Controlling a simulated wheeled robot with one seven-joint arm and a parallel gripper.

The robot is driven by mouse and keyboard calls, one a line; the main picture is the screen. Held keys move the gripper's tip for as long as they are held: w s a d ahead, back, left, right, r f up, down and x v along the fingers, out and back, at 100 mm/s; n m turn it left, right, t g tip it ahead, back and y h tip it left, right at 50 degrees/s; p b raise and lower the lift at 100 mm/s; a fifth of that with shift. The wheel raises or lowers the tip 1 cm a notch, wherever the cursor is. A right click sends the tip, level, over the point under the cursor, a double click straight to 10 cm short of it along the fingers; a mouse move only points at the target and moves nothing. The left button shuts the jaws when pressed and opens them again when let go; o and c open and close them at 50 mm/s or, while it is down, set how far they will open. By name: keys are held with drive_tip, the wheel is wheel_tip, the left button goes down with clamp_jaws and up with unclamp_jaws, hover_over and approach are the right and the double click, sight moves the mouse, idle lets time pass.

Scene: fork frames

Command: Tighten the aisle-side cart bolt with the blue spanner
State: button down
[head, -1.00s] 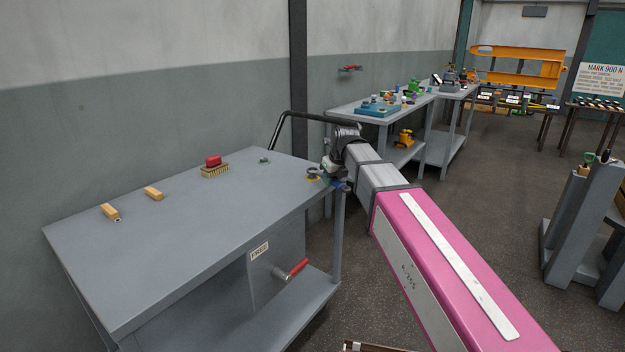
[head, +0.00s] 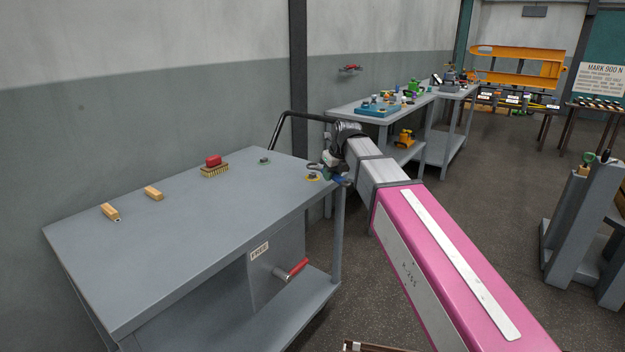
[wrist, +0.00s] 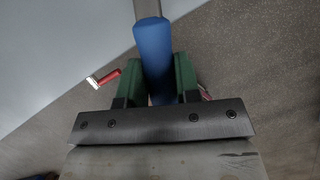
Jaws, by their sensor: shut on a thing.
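My gripper (head: 333,168) is at the right edge of the grey cart (head: 190,225). In the wrist view its green fingers (wrist: 158,80) are shut on the blue handle of the spanner (wrist: 152,50), whose grey shank extends away from the fingers. In the head view the spanner's grey head (head: 315,165) shows just left of the gripper, near the yellow-ringed bolt (head: 313,178) at the cart's aisle-side corner. The head looks slightly above that bolt; I cannot tell whether they touch. A green-ringed bolt (head: 264,161) stands nearer the wall.
A red-handled lever (head: 292,269) sticks out below, beside a FREE label (head: 258,251). A black push bar (head: 305,115) rises at the cart's far end. Most of the cart top is clear.

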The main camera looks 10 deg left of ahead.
drive_tip(key=shift+r, duration=2.6)
